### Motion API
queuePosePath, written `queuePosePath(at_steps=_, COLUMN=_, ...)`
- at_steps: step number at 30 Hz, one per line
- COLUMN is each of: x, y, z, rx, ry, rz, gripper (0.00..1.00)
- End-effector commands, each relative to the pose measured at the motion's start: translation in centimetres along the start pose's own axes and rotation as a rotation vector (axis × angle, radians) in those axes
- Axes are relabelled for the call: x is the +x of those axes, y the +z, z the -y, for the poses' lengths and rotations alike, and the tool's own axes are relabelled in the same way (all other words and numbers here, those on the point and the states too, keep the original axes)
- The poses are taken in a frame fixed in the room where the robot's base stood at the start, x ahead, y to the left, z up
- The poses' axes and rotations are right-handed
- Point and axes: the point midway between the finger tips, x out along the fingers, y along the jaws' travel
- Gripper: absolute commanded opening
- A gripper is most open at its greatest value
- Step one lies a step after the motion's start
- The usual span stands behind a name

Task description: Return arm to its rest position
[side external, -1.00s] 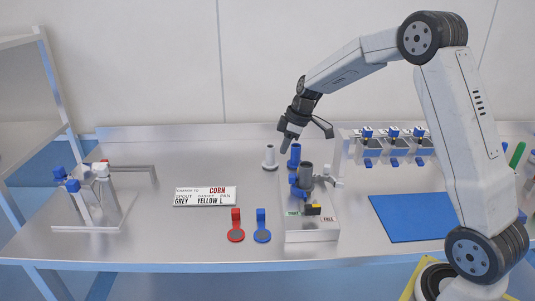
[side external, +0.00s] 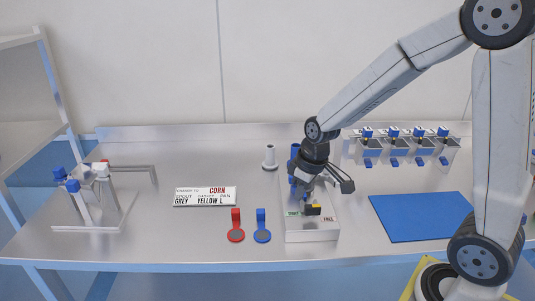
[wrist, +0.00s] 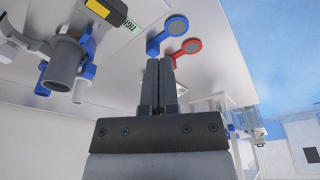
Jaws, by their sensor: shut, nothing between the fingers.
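My gripper (side external: 306,196) is over the white fixture block (side external: 312,234) in the side view, pointing down and hiding much of its upper part. In the wrist view the two fingers of my gripper (wrist: 160,64) are pressed together with nothing between them. A grey spout fitting (wrist: 66,60) with blue parts stands on the block at the left of the wrist view, apart from the fingers. A blue spout (side external: 295,152) stands behind my gripper, partly hidden. Whether my gripper touches anything on the block cannot be told.
A pale grey spout (side external: 269,158) stands behind the block. A label sign (side external: 205,196), a rack (side external: 88,212), a blue mat (side external: 422,217) and several blue-topped bins (side external: 393,148) surround clear tabletop.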

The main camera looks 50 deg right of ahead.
Motion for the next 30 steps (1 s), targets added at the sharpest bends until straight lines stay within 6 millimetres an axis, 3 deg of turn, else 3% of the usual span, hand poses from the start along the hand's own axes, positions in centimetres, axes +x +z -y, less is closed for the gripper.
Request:
queuePosePath(at_steps=6, x=0.2, y=4.8, z=3.4, rx=0.119, ry=0.032, rz=-0.006, gripper=0.00)
queuePosePath(at_steps=12, x=0.5, y=7.4, z=4.9, rx=0.189, ry=0.042, rz=-0.015, gripper=0.00)
queuePosePath(at_steps=30, x=0.5, y=7.9, z=5.1, rx=0.207, ry=0.044, rz=-0.017, gripper=0.00)
